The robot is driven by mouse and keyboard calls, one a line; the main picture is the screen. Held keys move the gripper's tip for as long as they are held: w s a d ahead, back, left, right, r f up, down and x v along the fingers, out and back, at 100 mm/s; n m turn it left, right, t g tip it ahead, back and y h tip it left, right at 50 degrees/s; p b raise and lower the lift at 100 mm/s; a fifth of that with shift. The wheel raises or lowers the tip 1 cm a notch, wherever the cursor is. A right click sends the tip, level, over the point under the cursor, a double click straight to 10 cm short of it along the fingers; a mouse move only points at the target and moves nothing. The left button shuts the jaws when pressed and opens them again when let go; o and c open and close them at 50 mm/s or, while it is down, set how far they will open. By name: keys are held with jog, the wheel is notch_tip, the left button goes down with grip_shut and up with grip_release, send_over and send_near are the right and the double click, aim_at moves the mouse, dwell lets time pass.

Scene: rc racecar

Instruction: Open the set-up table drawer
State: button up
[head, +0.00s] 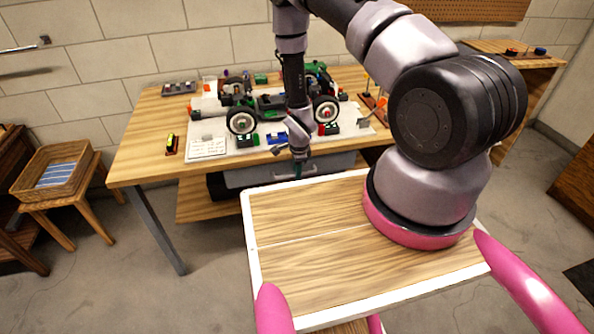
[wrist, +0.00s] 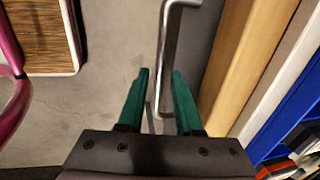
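The set-up table (head: 150,150) has a wooden top. Its grey drawer (head: 240,178) hangs under the front edge and looks shut. The metal bar handle (wrist: 172,45) runs up the wrist view beside the grey drawer front (wrist: 203,40). My gripper (head: 298,172) is at the drawer front in the head view and hides part of the handle. In the wrist view my gripper (wrist: 160,75) has its two green fingers apart, with the lower end of the handle showing between them. I cannot tell whether they touch it.
An RC car (head: 270,105) and several small parts lie on a white mat (head: 240,155) on the table. My wooden-topped base stands in front of the drawer. A stool with a basket (head: 55,168) is at left. Bare floor (head: 110,260) lies at front left.

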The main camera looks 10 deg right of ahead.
grip_shut()
dwell(1.2)
